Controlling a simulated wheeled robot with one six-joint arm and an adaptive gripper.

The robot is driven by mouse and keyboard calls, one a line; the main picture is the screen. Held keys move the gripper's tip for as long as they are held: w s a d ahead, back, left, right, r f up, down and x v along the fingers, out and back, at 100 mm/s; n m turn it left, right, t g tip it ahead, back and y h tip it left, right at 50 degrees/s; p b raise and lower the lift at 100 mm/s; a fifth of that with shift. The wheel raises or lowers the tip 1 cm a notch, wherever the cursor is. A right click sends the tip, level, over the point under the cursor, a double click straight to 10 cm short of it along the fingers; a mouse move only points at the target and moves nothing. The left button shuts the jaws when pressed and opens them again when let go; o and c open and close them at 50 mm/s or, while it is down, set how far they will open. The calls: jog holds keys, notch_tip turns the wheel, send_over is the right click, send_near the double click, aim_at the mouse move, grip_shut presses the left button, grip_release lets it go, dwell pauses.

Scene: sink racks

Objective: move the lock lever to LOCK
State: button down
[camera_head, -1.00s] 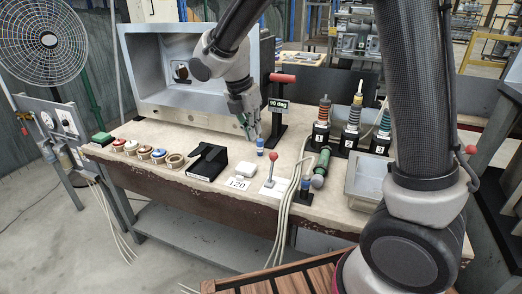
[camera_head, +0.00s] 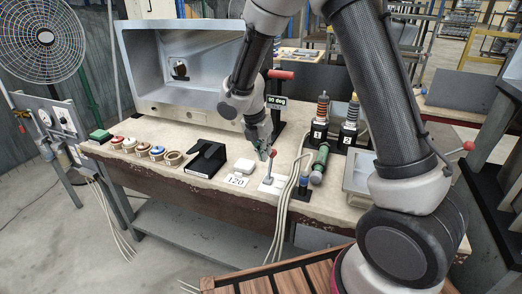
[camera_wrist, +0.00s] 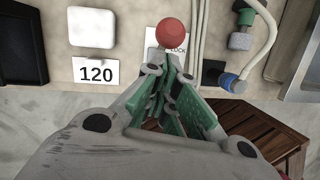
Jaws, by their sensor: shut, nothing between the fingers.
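The lock lever, a thin rod with a red ball knob (camera_head: 272,153), stands on a white plate (camera_head: 271,186) at the front of the bench. In the wrist view the red knob (camera_wrist: 170,33) is just beyond my fingertips, and part of the word LOCK shows on the plate beside it. My gripper (camera_head: 264,156) is shut and empty, pointing down right by the knob. It also shows in the wrist view (camera_wrist: 172,75). I cannot tell whether the fingers touch the knob.
A white block (camera_head: 244,166) and a 120 card (camera_head: 236,181) lie left of the lever. A green cylinder (camera_head: 319,163), a blue-capped post (camera_head: 303,184) and pale cables stand close on its right. The metal sink box (camera_head: 150,100) is behind.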

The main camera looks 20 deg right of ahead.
jog(key=shift+d, duration=0.1)
jog(key=shift+w+d+f, duration=0.25)
jog(key=shift+w+d, duration=0.4)
jog(key=shift+w, duration=0.15)
jog(key=shift+a+r, duration=0.1)
